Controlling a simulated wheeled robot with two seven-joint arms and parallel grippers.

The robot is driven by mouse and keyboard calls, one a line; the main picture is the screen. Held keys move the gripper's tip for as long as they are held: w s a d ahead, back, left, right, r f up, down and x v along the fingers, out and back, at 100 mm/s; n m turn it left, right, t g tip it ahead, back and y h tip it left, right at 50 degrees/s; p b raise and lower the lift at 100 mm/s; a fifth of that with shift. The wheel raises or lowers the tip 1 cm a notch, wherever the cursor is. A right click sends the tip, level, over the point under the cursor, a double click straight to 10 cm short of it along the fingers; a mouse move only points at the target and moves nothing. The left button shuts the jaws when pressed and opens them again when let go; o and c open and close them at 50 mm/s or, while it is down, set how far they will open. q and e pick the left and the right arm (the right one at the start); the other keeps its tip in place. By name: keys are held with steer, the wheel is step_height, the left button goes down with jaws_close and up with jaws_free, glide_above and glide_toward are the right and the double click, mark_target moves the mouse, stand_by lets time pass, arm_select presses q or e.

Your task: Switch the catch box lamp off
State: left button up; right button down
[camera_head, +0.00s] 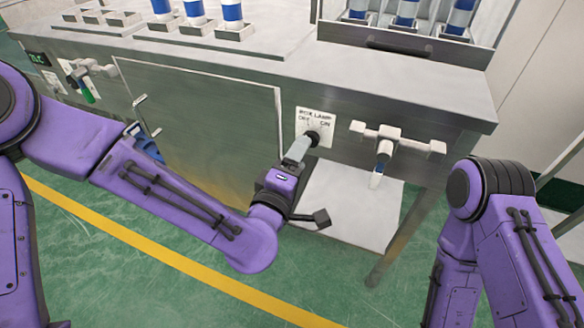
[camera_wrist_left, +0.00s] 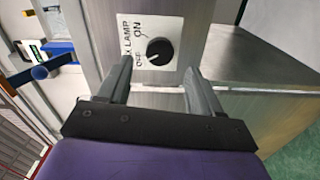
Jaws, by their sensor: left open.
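The box lamp switch is a round black knob (camera_head: 313,136) on a white plate (camera_head: 303,116) marked BOX LAMP, OFF and ON, on the bench front. In the left wrist view the knob (camera_wrist_left: 160,51) carries a small pale mark at its lower left, on the OFF side, but it is too small to read surely. My left gripper (camera_head: 304,143) is open in front of the plate. In the wrist view its two fingers (camera_wrist_left: 158,67) stand apart, one on either side of and below the knob, with nothing between them. Contact with the knob is not visible.
A white holder (camera_head: 398,140) with a tool hanging in it is right of the plate. A large metal panel (camera_head: 205,130) with a handle is left. Cans in holders stand on the bench top (camera_head: 270,75). My right arm is at the right; its gripper is out of view.

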arm_select(q)
steer(key=p+v, duration=0.4)
steer(key=v, duration=0.1)
steer(key=shift+s+a, duration=0.15)
steer(key=shift+s, duration=0.1)
